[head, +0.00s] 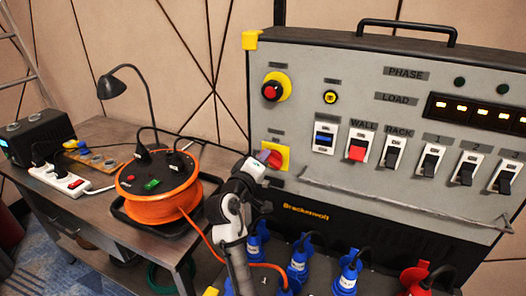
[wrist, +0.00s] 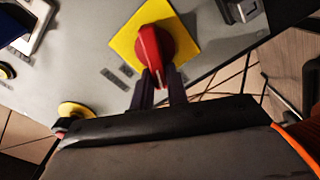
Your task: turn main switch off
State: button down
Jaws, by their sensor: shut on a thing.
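The main switch, a red rotary knob (head: 274,160) on a square yellow plate (head: 284,150), sits low on the left side of the grey panel. The knob also shows in the wrist view (wrist: 149,47), on its yellow plate (wrist: 183,33). My gripper (head: 262,158) reaches it from the left, with its wrist in front of the panel's lower left edge. In the wrist view my gripper (wrist: 161,82) has its two dark fingers closed around the near end of the red handle. The knob's label is too small to read.
A red emergency button (head: 271,91) is above the knob. Labelled rocker switches (head: 359,146) line the panel's right, above a metal rail (head: 400,203). An orange cable reel (head: 158,188) and power strip (head: 72,184) are on the left bench. Blue plugs (head: 299,259) stand below.

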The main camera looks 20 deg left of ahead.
jog(key=n+p, duration=0.1)
jog(key=n, duration=0.1)
jog(key=f+n+p, duration=0.1)
jog(key=n+p, duration=0.1)
jog(key=n, duration=0.1)
jog(key=shift+f+p, duration=0.15)
jog(key=shift+p, duration=0.15)
jog(key=shift+n, duration=0.3)
jog(key=c, duration=1.4)
grip_release()
jog(key=s+b, duration=0.1)
jog(key=s, duration=0.3)
jog(key=s+b, duration=0.1)
jog(key=s, duration=0.4)
jog(key=s+b, duration=0.1)
jog(key=s, duration=0.3)
jog(key=shift+s+a+b, duration=0.3)
jog(key=shift+s+b, duration=0.05)
